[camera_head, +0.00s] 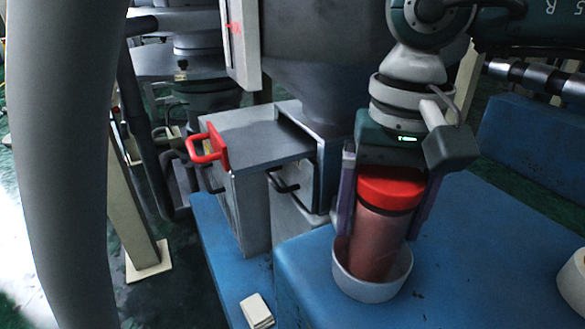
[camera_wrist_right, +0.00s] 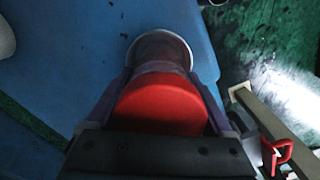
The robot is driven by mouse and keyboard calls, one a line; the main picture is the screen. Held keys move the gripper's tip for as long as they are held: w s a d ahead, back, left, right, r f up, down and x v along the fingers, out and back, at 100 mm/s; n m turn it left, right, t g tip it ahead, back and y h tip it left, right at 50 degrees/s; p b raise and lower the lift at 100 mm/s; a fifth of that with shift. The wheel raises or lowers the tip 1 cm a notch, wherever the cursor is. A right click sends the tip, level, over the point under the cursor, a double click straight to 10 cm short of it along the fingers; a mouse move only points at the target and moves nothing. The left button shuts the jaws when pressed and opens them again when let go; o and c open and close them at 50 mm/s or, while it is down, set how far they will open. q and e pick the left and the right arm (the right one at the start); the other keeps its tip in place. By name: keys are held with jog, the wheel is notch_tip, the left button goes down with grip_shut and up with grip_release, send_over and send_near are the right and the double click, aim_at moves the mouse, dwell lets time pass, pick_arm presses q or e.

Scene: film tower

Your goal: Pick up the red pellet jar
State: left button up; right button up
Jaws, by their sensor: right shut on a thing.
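The red pellet jar (camera_head: 380,233) has a bright red lid and a translucent reddish body. It stands slightly tilted, with its lower end inside a round white holder (camera_head: 371,288) on the blue surface. My right gripper (camera_head: 385,215) comes from above, with one finger on each side of the jar, and is shut on it. In the right wrist view the red lid (camera_wrist_right: 161,103) lies between the two fingers, with the holder's rim beyond it. The jar's bottom is hidden by the holder. My left gripper is not in view.
A grey metal box with a red handle (camera_head: 207,147) and a dark handle stands left of the jar. A white round object (camera_head: 574,281) is at the far right. The blue top between is clear.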

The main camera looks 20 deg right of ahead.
jog(key=c, duration=0.6)
jog(key=shift+c, duration=0.2)
jog(key=shift+r, duration=0.15)
